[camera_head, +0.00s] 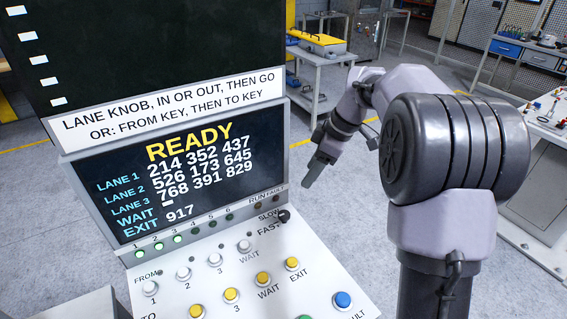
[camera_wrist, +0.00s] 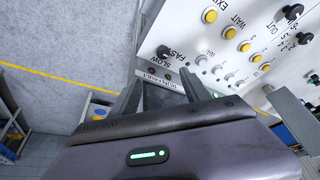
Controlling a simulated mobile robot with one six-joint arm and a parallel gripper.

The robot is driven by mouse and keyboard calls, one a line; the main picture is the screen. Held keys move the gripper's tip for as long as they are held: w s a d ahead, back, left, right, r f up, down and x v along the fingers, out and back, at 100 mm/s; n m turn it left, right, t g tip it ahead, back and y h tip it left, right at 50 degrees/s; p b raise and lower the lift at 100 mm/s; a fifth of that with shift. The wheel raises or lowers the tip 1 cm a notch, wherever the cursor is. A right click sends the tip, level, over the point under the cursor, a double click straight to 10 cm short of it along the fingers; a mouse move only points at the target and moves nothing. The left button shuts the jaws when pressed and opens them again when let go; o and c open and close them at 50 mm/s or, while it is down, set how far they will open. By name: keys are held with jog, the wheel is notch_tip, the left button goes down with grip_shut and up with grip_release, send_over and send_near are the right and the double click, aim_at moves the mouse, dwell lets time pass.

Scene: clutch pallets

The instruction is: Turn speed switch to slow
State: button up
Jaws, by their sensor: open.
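The speed switch (camera_head: 283,216) is a small black knob at the upper right of the sloped white control panel (camera_head: 330,272), beside the printed words SLOW and FAST. In the wrist view the speed switch (camera_wrist: 163,51) sits just beyond the fingertips, near the same words. I cannot tell which word it points to. My gripper (camera_head: 308,182) hangs above and behind the panel's right end, apart from the switch. In the wrist view my gripper (camera_wrist: 158,80) has its two fingers spread with nothing between them.
The dark display (camera_head: 190,175) reads READY with lane numbers and stands behind the panel. White and yellow buttons (camera_head: 263,278) and a blue button (camera_head: 343,300) lie near the switch.

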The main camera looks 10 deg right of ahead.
jog(key=b, duration=0.3)
send_near(285, 214)
jog(key=b+x, duration=0.2)
jog(key=x, duration=0.6)
jog(key=shift+a+f+b, duration=0.1)
jog(key=shift+f+b, duration=0.1)
jog(key=shift+b, duration=0.1)
jog(key=shift+c, duration=0.4)
grip_shut()
